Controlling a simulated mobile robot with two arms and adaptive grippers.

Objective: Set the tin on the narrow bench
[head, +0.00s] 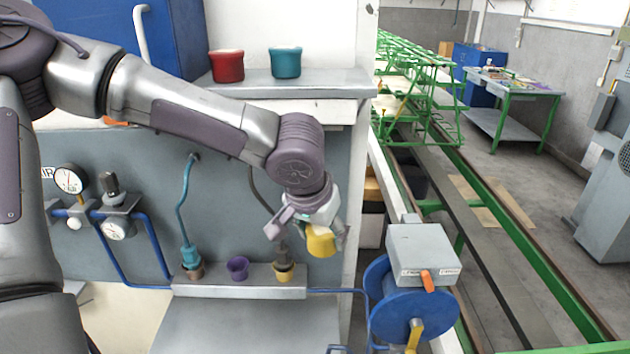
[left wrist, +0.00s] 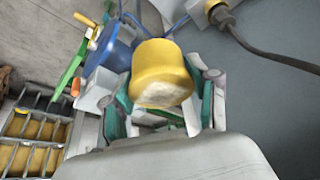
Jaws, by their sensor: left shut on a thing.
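The yellow tin (head: 321,241) is held in my left gripper (head: 308,232), in front of the grey wall panel. The left wrist view shows the tin (left wrist: 162,65) between the two fingers of my left gripper (left wrist: 163,92), its pale flat face toward the camera. The tin is tilted and in the air. A grey metal bench (head: 235,332) is below and to the left of it; I cannot tell whether this or the upper shelf (head: 290,86) is the narrow bench. My right gripper is out of view.
A red pot (head: 227,66) and a teal pot (head: 286,63) stand on the upper shelf. A ledge holds a purple cup (head: 237,267) and tools in holders. A blue reel (head: 396,305) with a grey box (head: 424,252) stands right of the bench. Gauges (head: 70,179) are at left.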

